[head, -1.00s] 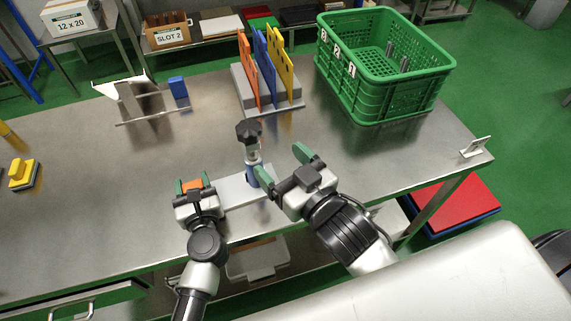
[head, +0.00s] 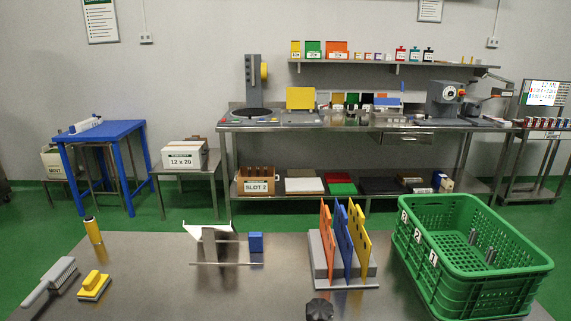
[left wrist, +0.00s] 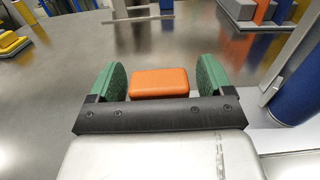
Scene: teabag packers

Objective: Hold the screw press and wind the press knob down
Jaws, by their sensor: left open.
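The black press knob (head: 319,309) shows at the bottom edge of the head view; the rest of the screw press is cut off there. In the left wrist view, a thick blue post (left wrist: 300,88) of the press stands at the right edge, by a pale base (left wrist: 280,141). My left gripper (left wrist: 160,68) is open, with its green fingers on either side of an orange block (left wrist: 160,82). Gaps show between the block and both fingers. My right gripper is in neither current view.
A rack with orange, blue and yellow boards (head: 339,240) stands behind the knob. A green crate (head: 440,268) is at the right. A metal stand with a blue block (head: 256,242) and brushes (head: 94,286) are at the left. Bare tabletop (head: 170,295) lies between.

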